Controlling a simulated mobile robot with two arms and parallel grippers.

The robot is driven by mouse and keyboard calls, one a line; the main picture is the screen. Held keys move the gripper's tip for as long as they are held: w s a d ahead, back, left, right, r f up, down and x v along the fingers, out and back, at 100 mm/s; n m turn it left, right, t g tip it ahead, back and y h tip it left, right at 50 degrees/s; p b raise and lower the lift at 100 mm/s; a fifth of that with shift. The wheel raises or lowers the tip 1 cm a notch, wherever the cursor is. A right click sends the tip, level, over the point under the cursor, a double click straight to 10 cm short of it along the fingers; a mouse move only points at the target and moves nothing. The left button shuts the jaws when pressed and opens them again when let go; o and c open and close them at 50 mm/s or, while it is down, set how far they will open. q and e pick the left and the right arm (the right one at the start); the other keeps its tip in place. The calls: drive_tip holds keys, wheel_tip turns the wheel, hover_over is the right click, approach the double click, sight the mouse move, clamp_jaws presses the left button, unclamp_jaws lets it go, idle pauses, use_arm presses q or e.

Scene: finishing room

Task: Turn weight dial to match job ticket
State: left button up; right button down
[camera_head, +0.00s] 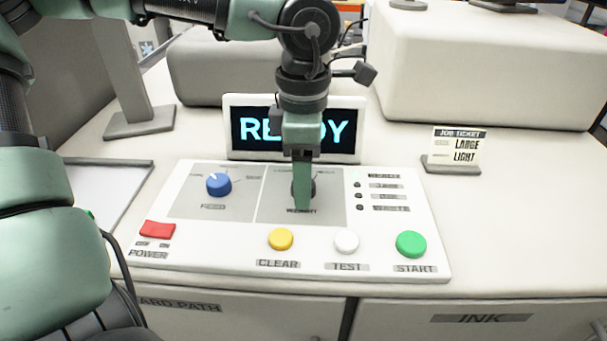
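The weight dial (312,188) is a dark knob on the right grey square of the control panel, above the label "WEIGHT". My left gripper (302,190) points down over it, and a green finger covers the dial's middle, so its pointer is hidden. I see the fingers edge-on and cannot tell whether they grip the dial. The job ticket (457,147) stands at the right and reads "LARGE" and "LIGHT". The blue feed dial (218,184) is left of the weight dial, with its white mark toward the upper left. My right gripper is not in view.
The display (240,137) behind my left gripper appears to read "READY", partly covered. A red power switch (157,229), yellow clear button (280,239), white test button (346,241) and green start button (411,244) line the panel's front.

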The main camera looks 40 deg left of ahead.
use_arm(q)
wheel_tip(320, 180, up, 8)
drive_tip(key=shift+f+b, duration=0.1)
drive_tip(key=shift+b, duration=0.2)
idle(0.6)
